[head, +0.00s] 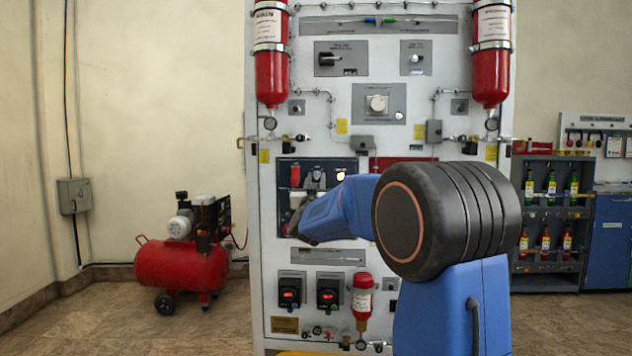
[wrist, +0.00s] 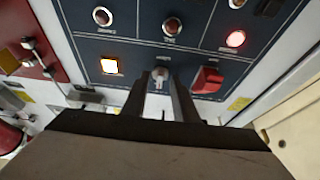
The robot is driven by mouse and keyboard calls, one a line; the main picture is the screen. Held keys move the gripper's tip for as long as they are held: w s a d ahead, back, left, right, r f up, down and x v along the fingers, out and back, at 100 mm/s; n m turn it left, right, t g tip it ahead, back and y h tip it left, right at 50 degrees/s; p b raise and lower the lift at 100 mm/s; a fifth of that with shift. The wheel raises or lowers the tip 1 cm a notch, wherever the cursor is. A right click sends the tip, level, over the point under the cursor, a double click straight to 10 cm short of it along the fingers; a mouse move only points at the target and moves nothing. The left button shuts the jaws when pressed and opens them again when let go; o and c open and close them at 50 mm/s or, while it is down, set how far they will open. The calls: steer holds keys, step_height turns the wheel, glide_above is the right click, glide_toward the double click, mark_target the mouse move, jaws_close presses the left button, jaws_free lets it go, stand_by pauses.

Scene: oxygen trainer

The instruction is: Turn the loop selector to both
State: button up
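The selector knob (wrist: 160,76), pale metal, sits in the middle of the lower row of a dark blue panel in the wrist view. In the head view it shows as a small light knob (head: 317,176) between a red handle and a lit lamp. Its labels are too small to read, so I cannot confirm it is the loop selector. My gripper (wrist: 159,82) is open, with one dark finger on each side of the knob. I cannot tell whether the fingers touch it. In the head view my gripper (head: 297,212) is at the panel, partly hidden by my arm.
A red handle (wrist: 207,80) is close beside the right finger in the wrist view. A lit lamp (wrist: 109,66) is to the left. More indicators sit above, one glowing red (wrist: 235,39). A red compressor (head: 182,264) stands on the floor left of the cabinet.

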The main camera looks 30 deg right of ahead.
steer(key=shift+s, duration=0.1)
steer(key=v, duration=1.7)
steer(key=shift+a, duration=0.15)
steer(key=s+a+f+n+g+y, duration=0.5)
steer(key=s+a+f+n+y, duration=0.2)
steer(key=s+a+f+y, duration=0.7)
steer(key=s+f+g, duration=0.3)
steer(key=s+f, duration=0.2)
steer(key=s, duration=0.3)
steer(key=s+f+g+h, duration=0.1)
steer(key=s+f+g, duration=0.2)
steer(key=s, duration=0.6)
steer(key=s+d+f+g, duration=0.1)
steer(key=s+f+g, duration=0.2)
steer(key=s+f, duration=0.4)
steer(key=shift+s+f, duration=0.3)
steer(key=shift+s, duration=0.35)
